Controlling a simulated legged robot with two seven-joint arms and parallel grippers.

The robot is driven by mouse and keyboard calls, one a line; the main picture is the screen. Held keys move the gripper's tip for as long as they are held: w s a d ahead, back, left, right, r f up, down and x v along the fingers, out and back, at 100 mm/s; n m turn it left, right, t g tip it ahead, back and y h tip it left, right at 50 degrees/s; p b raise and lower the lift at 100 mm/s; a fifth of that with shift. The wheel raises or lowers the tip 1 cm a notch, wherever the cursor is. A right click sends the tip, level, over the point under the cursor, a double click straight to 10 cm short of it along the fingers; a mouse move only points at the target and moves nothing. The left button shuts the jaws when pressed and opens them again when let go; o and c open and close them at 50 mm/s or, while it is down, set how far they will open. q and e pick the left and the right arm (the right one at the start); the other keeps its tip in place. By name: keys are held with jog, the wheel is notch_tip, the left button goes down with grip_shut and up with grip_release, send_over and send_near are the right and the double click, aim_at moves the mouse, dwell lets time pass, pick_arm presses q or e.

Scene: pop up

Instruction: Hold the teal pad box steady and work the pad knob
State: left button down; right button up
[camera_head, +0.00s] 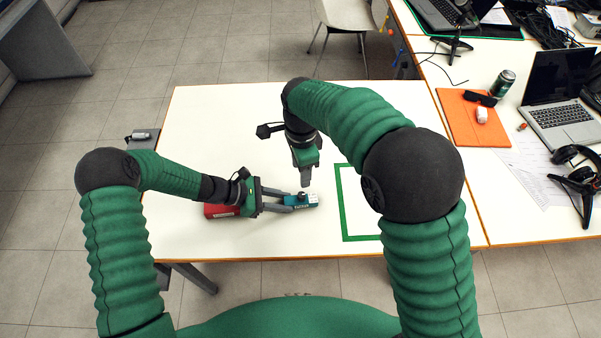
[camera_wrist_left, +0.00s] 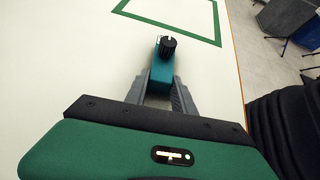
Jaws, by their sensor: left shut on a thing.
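The teal pad box (camera_head: 301,202) lies on the white table, in front of the green outline. My left gripper (camera_head: 290,201) comes in from the left and is shut on the box, one finger along each side. In the left wrist view the teal box (camera_wrist_left: 161,76) sits between the two grey fingers (camera_wrist_left: 160,92). The black pad knob (camera_wrist_left: 168,46) stands up on the box's far end, with a white mark on it. My right gripper (camera_head: 306,180) points down just above the knob end; its fingers look close together, and their opening cannot be made out.
A red object (camera_head: 221,211) lies on the table beneath my left wrist. A green square outline (camera_head: 343,222) marks the table to the right, partly behind my right arm. The table's back left is clear. A side table holds an orange mat (camera_head: 465,128) and a laptop (camera_head: 562,110).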

pick_arm(q)
jog(key=c, duration=1)
grip_release()
jog(key=shift+o, duration=0.2)
jog(key=v, duration=1.2)
jog(key=shift+w+a+f, duration=0.1)
